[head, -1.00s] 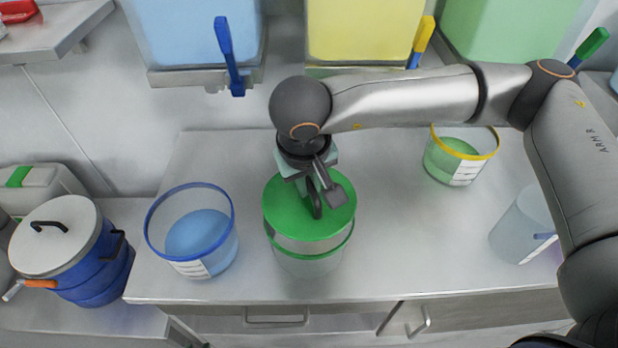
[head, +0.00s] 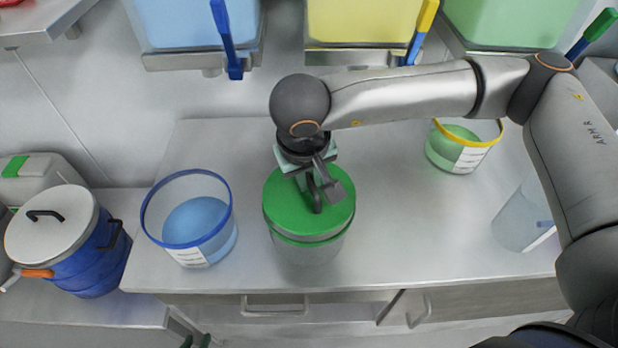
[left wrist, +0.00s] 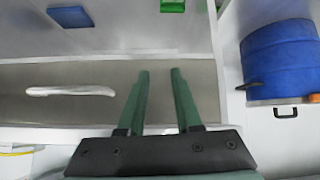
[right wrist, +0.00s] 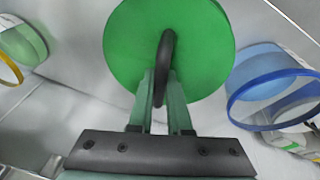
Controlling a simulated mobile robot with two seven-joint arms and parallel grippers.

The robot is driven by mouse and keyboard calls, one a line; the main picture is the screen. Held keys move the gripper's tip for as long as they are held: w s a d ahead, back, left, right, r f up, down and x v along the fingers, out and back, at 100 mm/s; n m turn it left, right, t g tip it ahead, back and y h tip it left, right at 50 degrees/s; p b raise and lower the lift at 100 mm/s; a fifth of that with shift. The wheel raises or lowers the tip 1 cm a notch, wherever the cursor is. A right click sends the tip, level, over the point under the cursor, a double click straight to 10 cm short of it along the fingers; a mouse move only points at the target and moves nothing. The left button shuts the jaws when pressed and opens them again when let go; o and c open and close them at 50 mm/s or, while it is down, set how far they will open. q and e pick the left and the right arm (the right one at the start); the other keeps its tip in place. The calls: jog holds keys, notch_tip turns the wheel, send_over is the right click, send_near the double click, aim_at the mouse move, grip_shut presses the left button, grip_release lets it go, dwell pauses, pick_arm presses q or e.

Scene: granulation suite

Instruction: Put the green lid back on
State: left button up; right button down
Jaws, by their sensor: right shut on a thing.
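The green lid (head: 285,205) is a round disc with a dark loop handle. My right gripper (head: 318,190) is shut on that handle and holds the lid level from above. The lid is over the clear green-rimmed tub (head: 308,252) and lines up with its opening. Its edge is very close to the rim; I cannot tell whether they touch. In the right wrist view the lid (right wrist: 130,50) fills the upper middle, with the handle (right wrist: 165,55) between the fingers. My left gripper (left wrist: 160,72) is open and empty, low in front of the counter; only its tips show in the head view (head: 196,341).
A blue-rimmed tub (head: 190,222) of blue powder stands left of the green-rimmed tub. A yellow-rimmed tub (head: 462,148) and a clear jug (head: 522,220) stand to the right. A blue drum (head: 80,255) is at the far left. Coloured bins hang behind.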

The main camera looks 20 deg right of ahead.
aim_at(306, 208)
jog(key=shift+f+b, duration=1.05)
jog(key=shift+b, duration=0.1)
dwell(0.8)
jog(key=c, duration=0.8)
grip_release()
jog(key=v, duration=1.2)
jog(key=shift+s+a+r, duration=0.1)
jog(key=shift+r, duration=0.15)
